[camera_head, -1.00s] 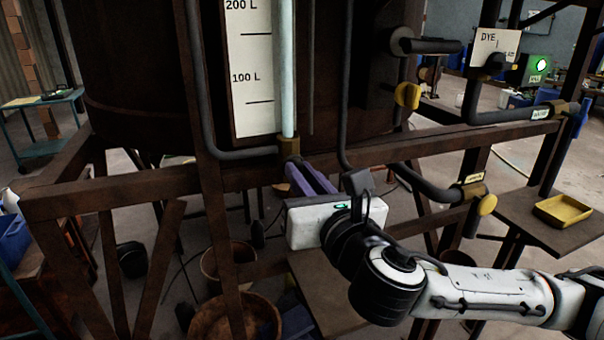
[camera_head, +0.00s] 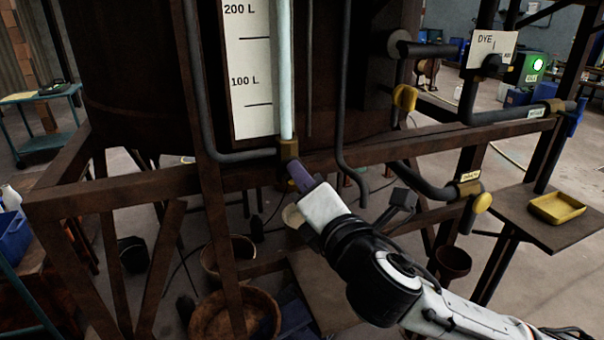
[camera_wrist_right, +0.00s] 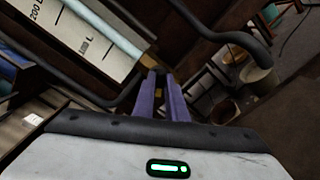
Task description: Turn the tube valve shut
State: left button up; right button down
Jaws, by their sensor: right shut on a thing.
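The tube valve (camera_head: 289,148) is a brass fitting at the foot of the pale sight tube (camera_head: 285,80), which runs up beside the white litre scale (camera_head: 251,100). My right gripper (camera_head: 295,166) reaches up to it from the lower right, its purple fingers just under the brass body. In the right wrist view, the fingers (camera_wrist_right: 160,76) are close together at the tube's lower end, shut on the valve. Its handle is mostly hidden by the fingers; a little yellow shows between them. My left gripper is not in view.
A rusty frame beam (camera_head: 340,172) runs across just behind my gripper. Dark pipes stand to both sides. Two yellow-handled valves (camera_head: 404,97) (camera_head: 482,203) are to the right. A yellow tray (camera_head: 557,207) sits on a side shelf. Baskets (camera_head: 236,312) are on the floor below.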

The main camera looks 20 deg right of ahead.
jog(key=m, duration=0.6)
jog(key=shift+p, duration=0.35)
jog(key=shift+f+m, duration=0.1)
jog(key=shift+m, duration=0.2)
jog(key=c, duration=1.8)
grip_release()
jog(key=shift+s, duration=0.1)
